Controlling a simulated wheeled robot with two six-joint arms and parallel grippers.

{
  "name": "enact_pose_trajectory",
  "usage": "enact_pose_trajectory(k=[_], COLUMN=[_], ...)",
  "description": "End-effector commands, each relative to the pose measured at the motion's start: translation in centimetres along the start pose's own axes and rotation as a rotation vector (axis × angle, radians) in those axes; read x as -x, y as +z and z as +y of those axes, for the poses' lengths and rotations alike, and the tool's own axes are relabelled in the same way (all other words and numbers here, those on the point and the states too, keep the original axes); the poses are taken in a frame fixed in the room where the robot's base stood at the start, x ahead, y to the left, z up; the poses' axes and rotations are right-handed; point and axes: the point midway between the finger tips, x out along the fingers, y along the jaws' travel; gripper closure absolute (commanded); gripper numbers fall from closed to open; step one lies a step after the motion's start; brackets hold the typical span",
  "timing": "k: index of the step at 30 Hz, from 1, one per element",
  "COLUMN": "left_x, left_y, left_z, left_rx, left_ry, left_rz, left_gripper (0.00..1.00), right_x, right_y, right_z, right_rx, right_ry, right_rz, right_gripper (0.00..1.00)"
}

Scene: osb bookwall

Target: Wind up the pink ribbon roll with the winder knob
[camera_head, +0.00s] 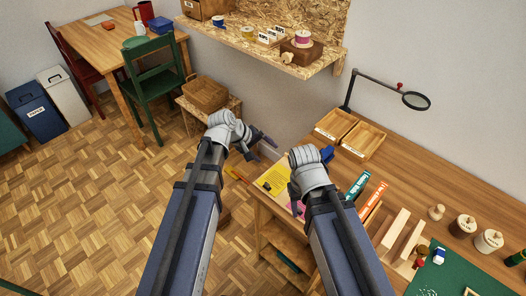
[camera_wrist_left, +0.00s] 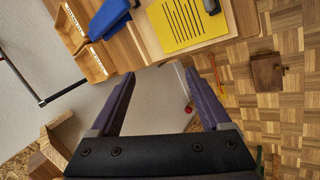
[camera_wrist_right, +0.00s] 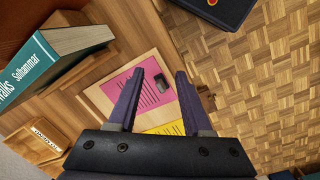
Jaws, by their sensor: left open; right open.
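A pink ribbon roll (camera_head: 302,38) with a pale top stands on a brown wooden block (camera_head: 301,52) on the OSB wall shelf. My left gripper (camera_head: 260,145) is open and empty, below the shelf and to the left of the roll. In the left wrist view its fingers (camera_wrist_left: 160,80) are spread over the gap beside the workbench. My right gripper (camera_head: 308,182) is open and empty over the left end of the workbench. In the right wrist view its fingers (camera_wrist_right: 158,76) are above a pink sheet. Neither gripper touches the roll.
The shelf (camera_head: 258,55) also carries tape rolls and small labelled boxes. The workbench (camera_head: 345,170) holds wooden trays (camera_head: 361,139), books (camera_head: 372,198), a magnifier (camera_head: 416,100) and a green mat (camera_head: 460,280).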

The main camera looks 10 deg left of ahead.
Motion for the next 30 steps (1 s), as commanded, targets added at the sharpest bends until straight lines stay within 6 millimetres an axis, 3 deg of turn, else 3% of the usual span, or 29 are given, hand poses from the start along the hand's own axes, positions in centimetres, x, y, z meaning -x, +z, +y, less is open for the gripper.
enact_pose_trajectory(k=[15, 18, 20, 23, 27, 30], left_x=[0.0, -0.1, -0.1, 0.1, 1.9, 3.9], left_y=[0.2, -0.3, -1.3, -4.0, -9.2, -13.0], left_z=[-0.3, 0.4, 1.9, 6.0, 12.3, 15.4], left_rx=[-0.015, 0.022, 0.096, 0.324, 0.747, 1.032], left_ry=[-0.014, 0.016, 0.074, 0.245, 0.54, 0.725], left_rz=[-0.001, 0.001, 0.005, -0.003, -0.076, -0.167], left_gripper=[0.19, 0.19, 0.19, 0.19, 0.19, 0.19], right_x=[0.0, 0.0, 0.1, 0.1, 0.2, 0.2], right_y=[0.0, 0.0, 0.0, 0.0, 0.0, 0.0], right_z=[0.0, 0.0, 0.0, 0.0, 0.0, 0.0], right_rx=[0.0, 0.0, 0.0, 0.0, 0.0, 0.0], right_ry=[0.0, 0.0, 0.0, 0.0, 0.0, 0.0], right_rz=[0.0, 0.0, 0.0, 0.0, 0.0, 0.0], right_gripper=[0.5, 0.5, 0.5, 0.5, 0.5, 0.5])
